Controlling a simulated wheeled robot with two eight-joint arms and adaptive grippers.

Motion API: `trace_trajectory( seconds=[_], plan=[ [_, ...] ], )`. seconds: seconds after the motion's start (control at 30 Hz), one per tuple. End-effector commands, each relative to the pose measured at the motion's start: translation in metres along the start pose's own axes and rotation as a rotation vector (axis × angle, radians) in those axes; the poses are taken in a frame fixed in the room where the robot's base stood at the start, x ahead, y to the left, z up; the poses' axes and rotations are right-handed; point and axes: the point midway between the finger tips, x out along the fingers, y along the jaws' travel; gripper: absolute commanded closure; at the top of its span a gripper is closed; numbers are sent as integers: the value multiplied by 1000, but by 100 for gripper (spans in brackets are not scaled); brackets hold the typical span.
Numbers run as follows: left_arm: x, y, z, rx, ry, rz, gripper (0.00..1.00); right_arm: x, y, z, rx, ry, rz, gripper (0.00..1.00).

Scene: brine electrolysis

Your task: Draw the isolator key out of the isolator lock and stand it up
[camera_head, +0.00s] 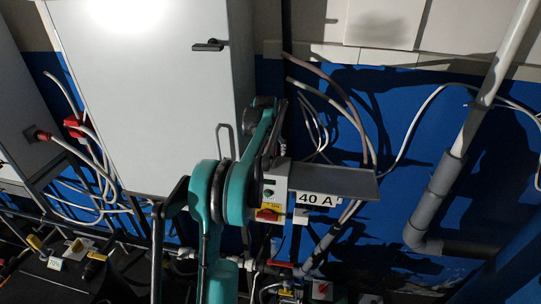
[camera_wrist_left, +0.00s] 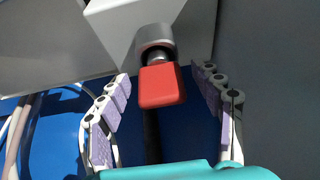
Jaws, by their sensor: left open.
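The red isolator key (camera_wrist_left: 161,86) shows in the left wrist view, its block-shaped head below the grey round isolator lock (camera_wrist_left: 155,40) on a pale box. A short metal shank shows between head and lock, so the key is still in the lock. My left gripper (camera_wrist_left: 165,79) is open, with one padded finger on each side of the key head and visible gaps to both. In the head view my teal left arm stands before the small grey isolator box (camera_head: 275,180); the key, the lock and my gripper cannot be made out there. My right gripper is not in view.
The box carries a yellow plate with a red switch (camera_head: 267,214); a 40 A label (camera_head: 317,200) is beside it under a grey shelf (camera_head: 335,181). A large cabinet (camera_head: 150,90) stands left. Cables and a grey pipe (camera_head: 440,190) run along the blue wall.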

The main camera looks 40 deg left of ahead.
Motion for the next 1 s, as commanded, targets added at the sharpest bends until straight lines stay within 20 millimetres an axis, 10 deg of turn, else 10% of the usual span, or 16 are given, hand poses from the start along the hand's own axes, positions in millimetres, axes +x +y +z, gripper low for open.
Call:
trace_trajectory(
  seconds=[0.17, 0.4, 1.0],
  plan=[
    [0, 0, 0, 0, 0, 0, 34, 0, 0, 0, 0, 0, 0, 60],
    [0, 0, 0, 0, 0, 0, 92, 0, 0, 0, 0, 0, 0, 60],
    [-10, 0, -4, 0, 0, 0, 94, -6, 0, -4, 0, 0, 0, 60]
  ],
)
